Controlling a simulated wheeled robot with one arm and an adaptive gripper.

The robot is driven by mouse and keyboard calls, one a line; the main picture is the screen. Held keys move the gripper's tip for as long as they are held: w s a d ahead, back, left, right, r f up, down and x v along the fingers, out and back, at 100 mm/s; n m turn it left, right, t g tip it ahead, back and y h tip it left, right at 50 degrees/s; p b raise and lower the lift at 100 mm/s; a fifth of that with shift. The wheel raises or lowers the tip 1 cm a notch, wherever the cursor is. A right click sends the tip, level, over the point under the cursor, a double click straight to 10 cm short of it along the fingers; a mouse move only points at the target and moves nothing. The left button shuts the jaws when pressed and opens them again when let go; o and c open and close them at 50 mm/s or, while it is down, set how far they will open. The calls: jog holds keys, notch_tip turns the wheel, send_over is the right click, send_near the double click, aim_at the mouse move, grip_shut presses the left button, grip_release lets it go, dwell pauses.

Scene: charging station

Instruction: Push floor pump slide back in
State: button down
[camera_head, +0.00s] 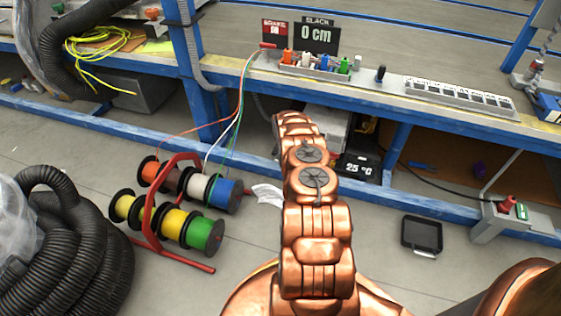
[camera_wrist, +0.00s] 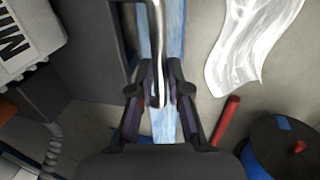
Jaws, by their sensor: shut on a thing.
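In the wrist view my gripper (camera_wrist: 159,92) has its two dark fingers closed in on a shiny metal bar handle (camera_wrist: 157,55), which runs up between them. A dark grey box-like panel (camera_wrist: 95,60) lies just left of the handle; whether it is the pump slide itself I cannot tell. In the head view my copper arm covers the gripper and the handle.
A blue bench rail (camera_head: 432,207) runs along the floor. Cable reels on a red stand (camera_head: 175,207) and black hose coils (camera_head: 62,258) stand left. White crumpled sheeting (camera_wrist: 245,45) lies right of my gripper. A black tray (camera_head: 421,235) lies on otherwise open floor at right.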

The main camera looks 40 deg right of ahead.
jog(key=shift+w+d+r, duration=0.2)
jog(key=shift+w+d, duration=0.05)
jog(key=shift+w, duration=0.1)
jog(key=c, duration=1.1)
grip_release()
jog(key=shift+s, duration=0.1)
jog(key=shift+c, duration=0.2)
jog(key=shift+f, duration=0.1)
jog(key=shift+s, duration=0.1)
jog(key=shift+s+a+r, duration=0.1)
jog(key=shift+a+r, duration=0.15)
jog(key=shift+r, duration=0.75)
notch_tip(320, 180, up, 10)
jog(key=a, duration=0.1)
jog(key=shift+s+a, duration=0.35)
jog(key=shift+s, duration=0.05)
